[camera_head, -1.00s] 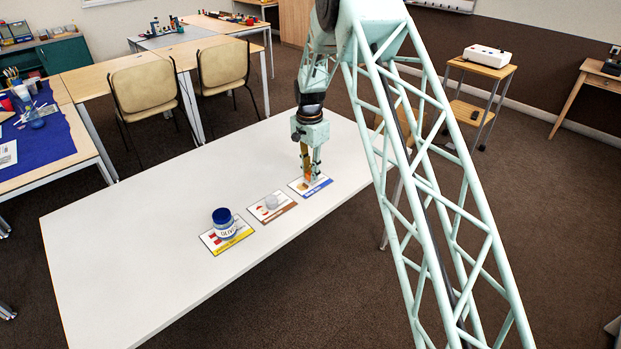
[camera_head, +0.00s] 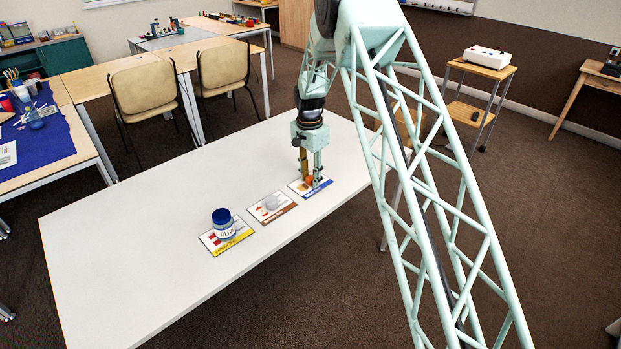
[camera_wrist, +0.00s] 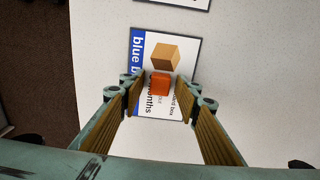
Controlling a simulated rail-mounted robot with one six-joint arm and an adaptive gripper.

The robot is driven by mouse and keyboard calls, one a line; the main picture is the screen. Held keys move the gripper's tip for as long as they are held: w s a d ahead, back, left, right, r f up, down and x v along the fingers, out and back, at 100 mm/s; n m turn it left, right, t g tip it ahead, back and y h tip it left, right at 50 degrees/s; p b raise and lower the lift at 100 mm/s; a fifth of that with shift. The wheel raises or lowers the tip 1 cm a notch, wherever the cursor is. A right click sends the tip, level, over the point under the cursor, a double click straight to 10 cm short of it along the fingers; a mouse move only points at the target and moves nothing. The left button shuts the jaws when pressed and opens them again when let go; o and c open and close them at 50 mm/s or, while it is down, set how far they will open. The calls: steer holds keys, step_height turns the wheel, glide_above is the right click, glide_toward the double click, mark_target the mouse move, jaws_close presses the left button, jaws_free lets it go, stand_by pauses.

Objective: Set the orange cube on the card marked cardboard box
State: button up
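The orange cube (camera_wrist: 160,84) rests on the card (camera_wrist: 185,75) that has a blue strip, a picture of a cardboard box and text partly reading "box". In the wrist view the cube lies just below the printed box. In the head view the cube (camera_head: 309,180) shows small on that card (camera_head: 298,187), at the right end of the card row. My gripper (camera_wrist: 163,92) is open, with a finger on each side of the cube and a visible gap to each. In the head view my gripper (camera_head: 310,182) is low over the card.
A yellow-edged card (camera_head: 238,243) carries a blue-lidded jar (camera_head: 223,222). The white table (camera_head: 130,240) is bare on its left side. Chairs and desks stand behind.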

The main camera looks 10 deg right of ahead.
mark_target(310, 178)
steer(key=shift+r, duration=0.1)
step_height(310, 178, up, 12)
steer(key=p, duration=0.2)
stand_by(0.8)
steer(key=shift+s+a+r, duration=0.1)
steer(key=shift+r, duration=0.05)
stand_by(0.6)
